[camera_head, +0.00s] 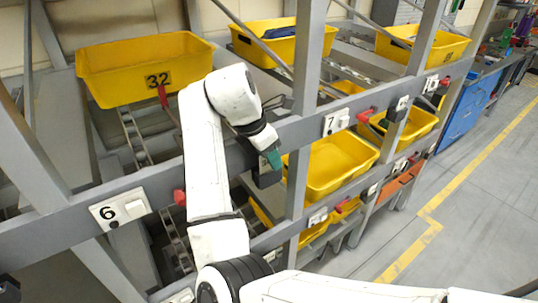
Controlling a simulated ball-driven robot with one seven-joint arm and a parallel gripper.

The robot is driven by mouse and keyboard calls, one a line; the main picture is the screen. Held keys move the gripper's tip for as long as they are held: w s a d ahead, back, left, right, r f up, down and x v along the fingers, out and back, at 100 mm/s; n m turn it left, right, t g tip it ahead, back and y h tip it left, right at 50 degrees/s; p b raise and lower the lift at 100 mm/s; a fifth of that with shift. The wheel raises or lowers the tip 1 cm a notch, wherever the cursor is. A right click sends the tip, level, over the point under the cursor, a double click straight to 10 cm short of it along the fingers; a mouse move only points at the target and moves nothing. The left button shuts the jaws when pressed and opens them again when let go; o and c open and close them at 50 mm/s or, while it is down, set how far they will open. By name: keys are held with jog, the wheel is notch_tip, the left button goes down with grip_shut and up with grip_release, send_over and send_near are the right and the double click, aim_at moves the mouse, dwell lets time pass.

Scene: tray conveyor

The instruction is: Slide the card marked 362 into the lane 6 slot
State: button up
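The lane 6 plate (119,209) is white, marked "6", and fixed to the grey front rail at the lower left. A small lighter square sits beside the number; I cannot tell a slot in it. My gripper (267,172) is at the end of my white arm, in front of the rail and to the right of the lane 6 plate. A small green part shows at its wrist. Its fingers are too dark and small to tell whether they are open or hold anything. I cannot make out a card marked 362.
A yellow tray (130,67) marked "32" sits on the upper left lane. A red lever (180,197) sticks out right of the lane 6 plate. The lane 7 plate (336,122) and an upright (306,90) stand right of my gripper. Open floor (480,210) lies at right.

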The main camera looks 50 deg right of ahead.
jog(key=shift+f, duration=0.15)
jog(key=v, duration=1.1)
jog(key=shift+c, duration=0.4)
